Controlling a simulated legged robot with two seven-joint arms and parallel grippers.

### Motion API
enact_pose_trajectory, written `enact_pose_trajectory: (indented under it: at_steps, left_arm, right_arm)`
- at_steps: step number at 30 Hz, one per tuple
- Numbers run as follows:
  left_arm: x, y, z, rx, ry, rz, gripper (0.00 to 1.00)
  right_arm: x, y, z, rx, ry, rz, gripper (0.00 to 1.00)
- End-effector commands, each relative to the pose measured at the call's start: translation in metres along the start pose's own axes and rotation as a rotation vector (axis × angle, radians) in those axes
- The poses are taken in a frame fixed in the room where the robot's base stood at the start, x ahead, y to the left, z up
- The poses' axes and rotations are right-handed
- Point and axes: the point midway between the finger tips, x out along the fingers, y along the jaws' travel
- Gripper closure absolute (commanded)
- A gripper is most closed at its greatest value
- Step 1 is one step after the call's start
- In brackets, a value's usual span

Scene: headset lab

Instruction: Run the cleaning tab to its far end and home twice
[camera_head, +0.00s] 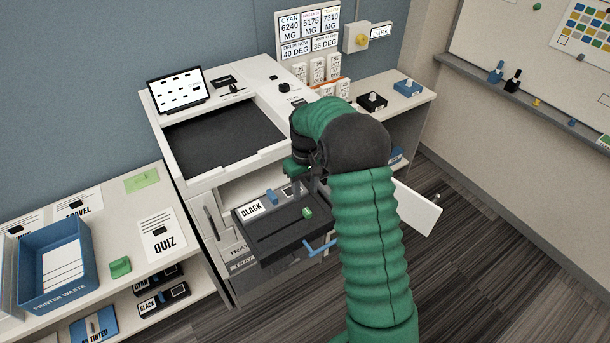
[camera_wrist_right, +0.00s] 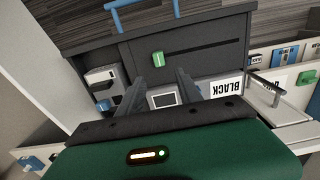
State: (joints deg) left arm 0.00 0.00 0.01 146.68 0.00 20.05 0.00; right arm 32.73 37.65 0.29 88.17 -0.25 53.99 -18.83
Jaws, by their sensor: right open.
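The cleaning tab is a small green block (camera_head: 307,213) on the dark BLACK unit (camera_head: 250,232) pulled out of the printer's open front. It sits at the right end of a straight slot in the head view. In the right wrist view the tab (camera_wrist_right: 158,58) is at the left end of the slot, just beyond my fingertips. My right gripper (camera_wrist_right: 170,80) is open and empty, apart from the tab, with its fingers pointing toward the unit. In the head view the gripper (camera_head: 313,183) is partly hidden by my own green arm. My left gripper is not in view.
A blue handle (camera_head: 320,246) juts from the unit's front. A small blue piece (camera_head: 271,197) stands near the BLACK label. An open white door (camera_head: 418,207) is at the right. The left shelf holds a blue waste bin (camera_head: 55,265) and a green block (camera_head: 120,267).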

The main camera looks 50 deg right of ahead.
Motion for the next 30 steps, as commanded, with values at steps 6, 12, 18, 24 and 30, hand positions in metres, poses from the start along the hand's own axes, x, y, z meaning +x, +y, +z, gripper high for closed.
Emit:
enact_pose_trajectory:
  at_steps: [6, 12, 18, 24, 30]
  left_arm:
    - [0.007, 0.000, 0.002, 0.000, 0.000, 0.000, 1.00]
    - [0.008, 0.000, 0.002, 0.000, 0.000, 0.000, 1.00]
    - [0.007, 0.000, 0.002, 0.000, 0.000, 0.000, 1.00]
    - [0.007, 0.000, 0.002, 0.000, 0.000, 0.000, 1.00]
    - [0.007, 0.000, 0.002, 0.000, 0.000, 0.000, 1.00]
  right_arm:
    - [-0.057, 0.000, -0.001, -0.001, 0.003, 0.001, 0.58]
    - [-0.081, 0.000, -0.001, 0.000, -0.001, -0.001, 0.58]
    - [-0.083, 0.000, -0.001, 0.000, -0.002, -0.001, 0.58]
    - [-0.082, 0.000, -0.001, 0.000, -0.002, -0.001, 0.58]
    - [-0.074, -0.039, 0.007, -0.035, 0.022, 0.005, 0.58]
